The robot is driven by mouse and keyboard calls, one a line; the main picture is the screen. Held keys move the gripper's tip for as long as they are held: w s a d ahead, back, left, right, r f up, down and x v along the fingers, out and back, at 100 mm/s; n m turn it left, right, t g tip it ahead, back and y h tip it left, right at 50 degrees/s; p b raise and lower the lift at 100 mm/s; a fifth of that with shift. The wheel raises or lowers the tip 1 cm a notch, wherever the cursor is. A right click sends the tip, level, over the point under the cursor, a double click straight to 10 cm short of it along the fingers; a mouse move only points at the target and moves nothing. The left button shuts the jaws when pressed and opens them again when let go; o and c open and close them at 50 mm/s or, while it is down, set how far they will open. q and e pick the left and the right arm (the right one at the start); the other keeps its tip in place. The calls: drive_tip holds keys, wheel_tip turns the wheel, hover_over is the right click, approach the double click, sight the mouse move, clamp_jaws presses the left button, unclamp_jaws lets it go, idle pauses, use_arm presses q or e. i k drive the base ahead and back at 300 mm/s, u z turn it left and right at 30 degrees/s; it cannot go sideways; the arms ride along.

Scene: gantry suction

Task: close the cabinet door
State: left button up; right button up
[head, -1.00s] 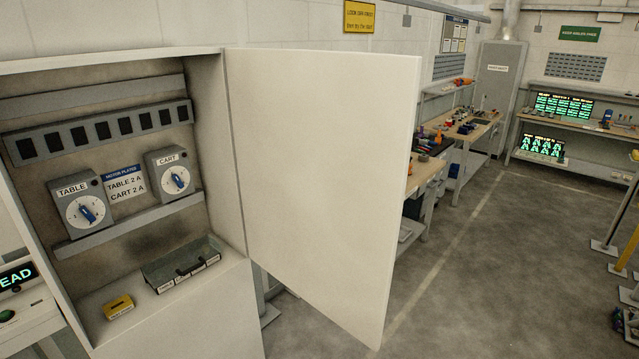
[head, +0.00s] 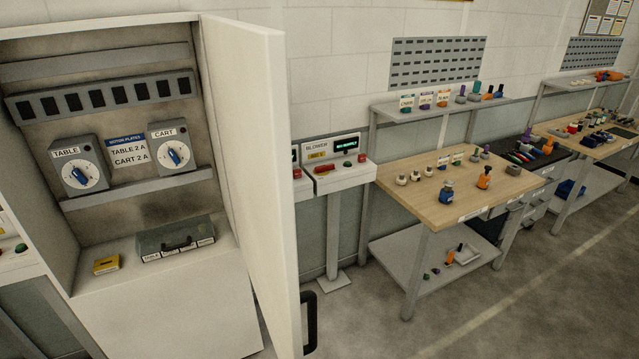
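The white cabinet (head: 180,310) stands at the left with its front open. Its door (head: 245,140) is hinged on the right side and stands ajar, swung outward and seen at a steep angle. A black handle (head: 309,322) shows low on the door's outer face, at its free edge. Inside are the TABLE dial (head: 80,165), the CART dial (head: 171,147), a row of dark windows and a grey box with a black handle (head: 176,242). A yellow block (head: 107,264) lies on the cabinet floor. Neither of my grippers shows.
A wooden workbench (head: 450,195) with small tools and a lower shelf stands right of the door. A BLOWER control box (head: 337,172) on a post stands behind the door. Another bench is further right. The grey floor (head: 480,320) at front right is clear.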

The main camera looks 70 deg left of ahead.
sight(248, 63)
drive_tip(key=i, duration=1.2)
drive_tip(key=u, duration=3.7)
drive_tip(key=i, duration=0.5)
drive_tip(key=u, duration=0.35)
